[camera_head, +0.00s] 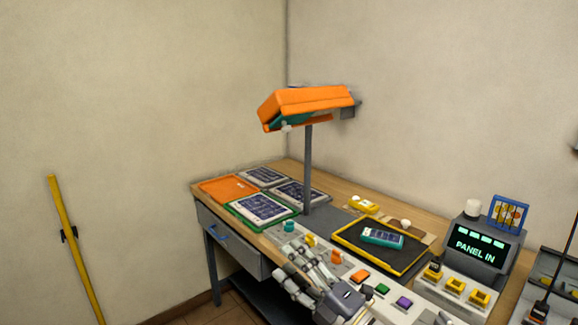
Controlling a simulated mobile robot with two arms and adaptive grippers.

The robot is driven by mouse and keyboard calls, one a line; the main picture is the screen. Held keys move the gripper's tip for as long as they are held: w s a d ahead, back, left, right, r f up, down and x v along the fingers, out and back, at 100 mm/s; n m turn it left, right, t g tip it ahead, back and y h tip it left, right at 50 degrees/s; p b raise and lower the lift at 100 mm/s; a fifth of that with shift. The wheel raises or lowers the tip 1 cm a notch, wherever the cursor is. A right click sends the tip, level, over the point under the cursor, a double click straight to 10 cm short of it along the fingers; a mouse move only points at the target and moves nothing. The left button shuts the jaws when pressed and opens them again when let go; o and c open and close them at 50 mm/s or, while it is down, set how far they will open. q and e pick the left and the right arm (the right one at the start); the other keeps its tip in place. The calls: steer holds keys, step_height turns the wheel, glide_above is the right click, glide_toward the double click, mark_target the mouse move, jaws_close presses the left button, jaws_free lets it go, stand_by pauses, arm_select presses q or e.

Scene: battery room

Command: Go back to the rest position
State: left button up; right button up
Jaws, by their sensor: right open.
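My right gripper (301,271) is in the lower middle of the head view, in front of and over the near edge of the workbench (428,219). Its fingers are apart and I see nothing held between them. It hangs near the light control strip with coloured buttons and partly covers it. I cannot tell whether it touches the strip. My left gripper is not in view.
A black mat with yellow edging (345,240) holds a teal device (382,237). Panels and an orange tray (226,188) lie at the left. An orange lamp (308,101) overhangs the bench. A "PANEL IN" display (475,250) stands right. A yellow pole (73,240) leans left.

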steer(key=s+d+f+m+g+h, duration=0.1)
steer(key=s+d+f+m+h, duration=0.3)
steer(key=d+f+m+h, duration=0.6)
steer(key=s+d+f+m+h, duration=0.5)
steer(key=d+f+m, duration=0.25)
steer(key=m, duration=0.35)
steer(key=s+d+f+m+g, duration=0.15)
steer(key=s+f+g, duration=0.4)
steer(key=s, duration=0.65)
steer(key=s+d+f+m+g, duration=0.1)
steer(key=s+f+m+g, duration=0.35)
steer(key=s, duration=0.75)
step_height(320, 180, down, 27)
steer(key=n+g, duration=0.2)
steer(key=s+d+f, duration=0.2)
steer(key=s+f, duration=1.5)
steer(key=s, duration=0.1)
steer(key=shift+s+d+f+g, duration=0.15)
steer(key=shift+d+f+g, duration=0.1)
steer(key=shift+d+g, duration=0.15)
